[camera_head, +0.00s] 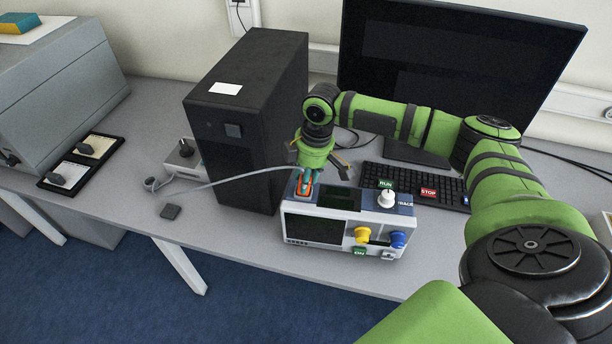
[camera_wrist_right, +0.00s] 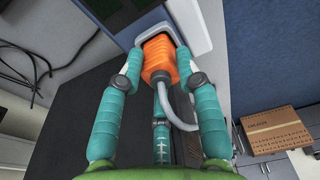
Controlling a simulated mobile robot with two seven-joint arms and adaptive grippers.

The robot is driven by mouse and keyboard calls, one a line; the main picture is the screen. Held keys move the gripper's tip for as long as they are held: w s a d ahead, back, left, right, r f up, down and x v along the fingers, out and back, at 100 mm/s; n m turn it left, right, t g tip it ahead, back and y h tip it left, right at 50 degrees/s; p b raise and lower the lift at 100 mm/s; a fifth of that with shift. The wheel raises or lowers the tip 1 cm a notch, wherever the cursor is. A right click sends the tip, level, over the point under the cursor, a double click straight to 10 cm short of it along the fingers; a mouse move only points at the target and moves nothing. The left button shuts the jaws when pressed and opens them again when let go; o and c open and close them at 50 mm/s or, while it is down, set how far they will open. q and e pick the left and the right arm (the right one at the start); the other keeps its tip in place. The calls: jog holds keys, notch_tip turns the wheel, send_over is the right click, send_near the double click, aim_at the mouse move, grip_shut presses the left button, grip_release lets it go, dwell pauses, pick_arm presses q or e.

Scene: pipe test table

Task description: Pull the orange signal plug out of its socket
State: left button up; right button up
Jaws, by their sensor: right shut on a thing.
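The orange signal plug (camera_wrist_right: 158,64) is at the centre of the right wrist view, with a grey cable (camera_wrist_right: 180,112) coming off its near end. My right gripper (camera_wrist_right: 157,72) is shut on it, with teal fingers on both sides and a third below. The plug's far end meets a light-rimmed socket (camera_wrist_right: 175,24); I cannot tell how deep it sits. In the head view the plug (camera_head: 303,190) is at the top left of the test device (camera_head: 311,230), partly hidden by my right gripper (camera_head: 305,179). My left gripper is not in view.
A black computer tower (camera_head: 240,110) stands close to the left of my right gripper. A keyboard (camera_head: 425,187) and monitor (camera_head: 450,70) are behind the device. The grey cable (camera_head: 225,182) runs left past the tower. The table's front edge is close to the device.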

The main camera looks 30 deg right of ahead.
jog(key=o, duration=1.1)
jog(key=shift+a, duration=0.15)
jog(key=shift+w, duration=0.1)
jog(key=shift+r, duration=0.55)
jog(key=shift+s+d+r+b, duration=0.15)
jog(key=shift+r+b, duration=0.15)
jog(key=shift+r, duration=0.7)
jog(key=shift+s+d+r+b, duration=0.1)
jog(key=shift+r+b, duration=0.15)
jog(key=shift+r, duration=0.75)
jog(key=shift+s+d+r+b, duration=0.15)
jog(key=shift+r+b, duration=0.15)
jog(key=shift+r, duration=0.7)
